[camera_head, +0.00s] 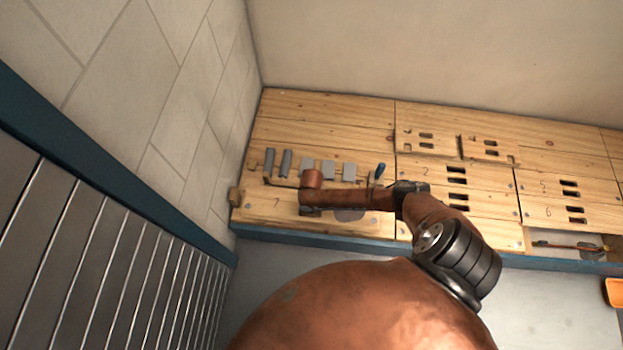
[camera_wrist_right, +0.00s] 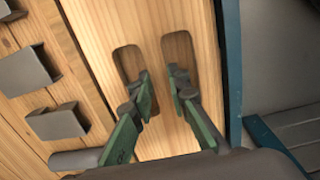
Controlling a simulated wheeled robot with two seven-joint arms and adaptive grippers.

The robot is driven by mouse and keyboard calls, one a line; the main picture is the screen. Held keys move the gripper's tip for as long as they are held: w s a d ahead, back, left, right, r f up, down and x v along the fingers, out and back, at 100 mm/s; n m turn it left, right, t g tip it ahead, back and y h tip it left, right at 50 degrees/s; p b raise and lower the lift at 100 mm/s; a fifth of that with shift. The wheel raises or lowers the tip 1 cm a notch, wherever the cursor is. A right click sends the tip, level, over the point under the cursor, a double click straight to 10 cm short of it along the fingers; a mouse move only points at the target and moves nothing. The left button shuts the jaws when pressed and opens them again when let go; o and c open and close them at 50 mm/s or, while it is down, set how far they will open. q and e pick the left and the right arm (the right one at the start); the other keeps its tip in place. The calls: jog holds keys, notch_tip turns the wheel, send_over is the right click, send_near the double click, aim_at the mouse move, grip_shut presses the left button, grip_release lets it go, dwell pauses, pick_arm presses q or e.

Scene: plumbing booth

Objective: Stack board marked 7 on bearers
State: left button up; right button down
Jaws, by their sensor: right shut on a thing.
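The board marked 7 (camera_head: 258,207) lies along the front left of the wooden floor, close to the blue edge. My right arm crosses above it and hides its middle; my right gripper is mostly hidden there in the head view. In the right wrist view, my right gripper (camera_wrist_right: 163,88) has one finger at each of the two slots of the board (camera_wrist_right: 150,30). It is shut on the strip of wood between the slots. My left gripper is in neither view. I cannot make out the bearers.
Two slotted boards (camera_head: 427,143) lie raised at the back. Boards marked 2, 5 and 6 (camera_head: 548,212) lie to the right. An open bay (camera_head: 568,246) shows pipework. A tiled wall (camera_head: 175,110) stands left.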

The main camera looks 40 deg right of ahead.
jog(key=shift+f, duration=0.1)
dwell(0.6)
jog(key=c, duration=1.8)
grip_release()
jog(key=shift+o, duration=0.2)
